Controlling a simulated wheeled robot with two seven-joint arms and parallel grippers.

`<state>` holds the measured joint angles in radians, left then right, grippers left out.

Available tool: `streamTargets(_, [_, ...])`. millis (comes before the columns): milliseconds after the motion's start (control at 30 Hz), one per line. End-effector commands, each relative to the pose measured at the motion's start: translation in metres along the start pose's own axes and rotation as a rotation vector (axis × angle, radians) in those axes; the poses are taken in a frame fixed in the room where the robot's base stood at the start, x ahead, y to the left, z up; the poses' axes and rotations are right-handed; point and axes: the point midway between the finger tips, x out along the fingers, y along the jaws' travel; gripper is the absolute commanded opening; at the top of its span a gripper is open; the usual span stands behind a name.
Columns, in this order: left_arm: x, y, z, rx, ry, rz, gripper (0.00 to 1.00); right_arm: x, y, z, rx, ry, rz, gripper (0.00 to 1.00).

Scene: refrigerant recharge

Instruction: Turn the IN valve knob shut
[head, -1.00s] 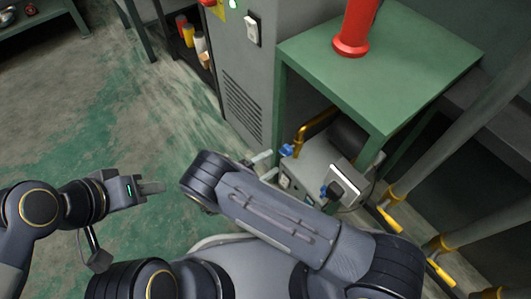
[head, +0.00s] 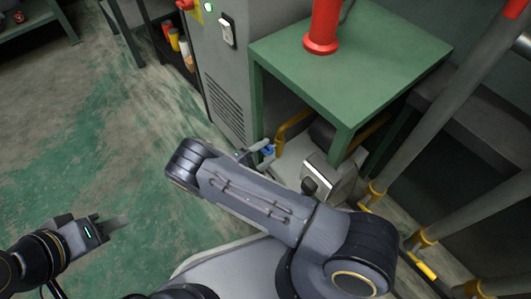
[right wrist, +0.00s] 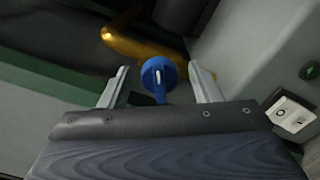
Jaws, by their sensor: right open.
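A blue valve knob (head: 267,151) sits by the yellow pipe at the grey unit under the green table. In the right wrist view the blue knob (right wrist: 158,75) lies between the two parted fingers of my right gripper (right wrist: 163,85), with a gap on either side. No IN label is readable. In the head view my right gripper (head: 258,147) is at the knob, partly hidden behind my right forearm.
The green table (head: 380,60) stands over the unit and carries a red cylinder (head: 322,28). A yellow pipe (head: 292,130) runs behind the knob. A grey cabinet (head: 222,70) stands to the left. Grey pipes (head: 450,120) rise at the right. The floor at left is clear.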

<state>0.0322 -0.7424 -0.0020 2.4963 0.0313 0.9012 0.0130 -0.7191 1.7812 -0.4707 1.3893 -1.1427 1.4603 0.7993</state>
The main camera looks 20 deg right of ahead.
Motion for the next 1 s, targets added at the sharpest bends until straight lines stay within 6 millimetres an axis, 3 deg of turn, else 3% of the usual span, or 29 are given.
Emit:
streamTargets(333, [0.0007,-0.0004,0.0004,0.0,0.0,0.0,0.36,0.0049,0.0003,0.0002,0.0,0.001,0.0,0.56])
streamTargets(667, [0.0007,-0.0004,0.0004,0.0,0.0,0.0,0.36,0.0046,0.0001,0.0002,0.0,0.001,0.0,0.15])
streamTargets(1000, [0.0046,-0.0021,0.0023,0.0,0.0,0.0,0.36,0.0045,0.0006,-0.0004,-0.126,0.002,0.0,0.15])
